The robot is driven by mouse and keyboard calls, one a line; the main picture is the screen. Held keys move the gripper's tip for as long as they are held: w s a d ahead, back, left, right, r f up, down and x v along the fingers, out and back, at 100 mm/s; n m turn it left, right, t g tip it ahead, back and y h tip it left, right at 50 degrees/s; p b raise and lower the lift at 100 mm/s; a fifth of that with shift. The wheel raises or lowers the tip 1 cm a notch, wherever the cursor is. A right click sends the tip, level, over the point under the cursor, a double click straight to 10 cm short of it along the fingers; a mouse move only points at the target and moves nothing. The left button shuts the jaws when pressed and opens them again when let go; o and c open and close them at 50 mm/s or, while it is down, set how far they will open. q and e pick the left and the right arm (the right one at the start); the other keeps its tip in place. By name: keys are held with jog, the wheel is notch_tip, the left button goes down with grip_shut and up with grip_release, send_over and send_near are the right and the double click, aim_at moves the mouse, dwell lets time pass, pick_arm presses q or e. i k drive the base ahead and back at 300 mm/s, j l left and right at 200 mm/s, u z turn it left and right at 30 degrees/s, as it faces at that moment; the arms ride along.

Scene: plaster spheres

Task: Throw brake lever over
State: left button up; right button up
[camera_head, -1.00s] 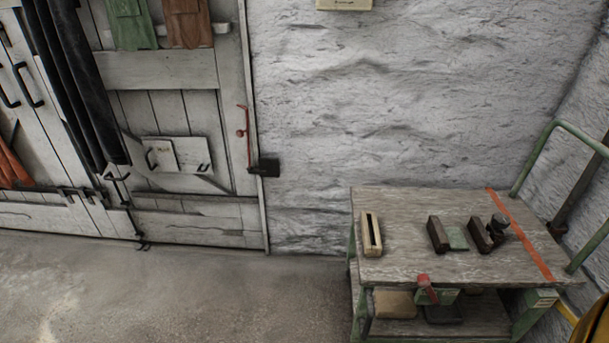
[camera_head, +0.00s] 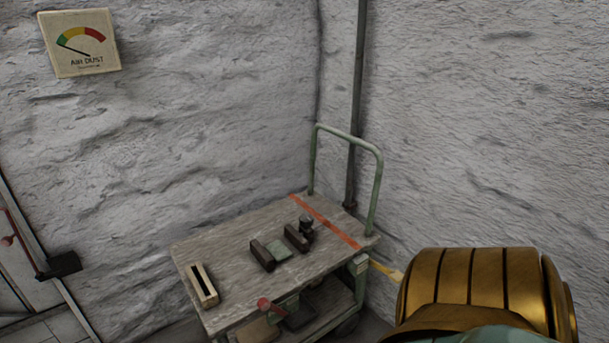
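The likely brake lever is the short red-knobbed lever (camera_head: 265,304) on a green bracket at the cart's front edge. Its red end points up and to the left. The cart (camera_head: 215,248) has a worn wooden top and a green frame, and stands in the corner between two walls. A gold, ribbed part at the lower right looks like part of my own arm. Neither gripper shows, so their states are hidden.
A green push handle (camera_head: 378,185) rises at the right. A yellow strip (camera_head: 385,270) juts beside the cart. An air dust gauge (camera_head: 80,43) hangs upper left.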

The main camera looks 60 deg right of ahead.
aim_at(264, 303)
jog(key=z, duration=1.6)
